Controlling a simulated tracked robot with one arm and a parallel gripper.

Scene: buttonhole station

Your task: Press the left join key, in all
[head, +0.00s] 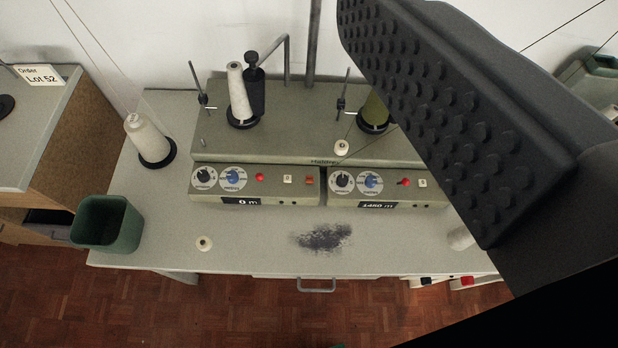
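A grey two-position winder (215,140) stands on the table. Its left panel (257,190) carries a black dial, a blue dial, a red button (260,177), a small white square key (287,179) and a small orange-red switch or lamp (309,180); its display reads "0 m". No label readable here tells which is the join key. The right panel (385,192) looks alike and reads "1460 m". My gripper (470,130) shows as one large dark studded finger pad at upper right, in front of the winder's right side. The other finger is out of view; no contact with the left panel shows.
A white cone (238,90) stands at the left position, an olive cone (374,110) at the right. Another white cone (148,138) and a green bin (106,223) are at left. A small spool (204,243) and a dark smudge (323,238) are on the front table surface.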

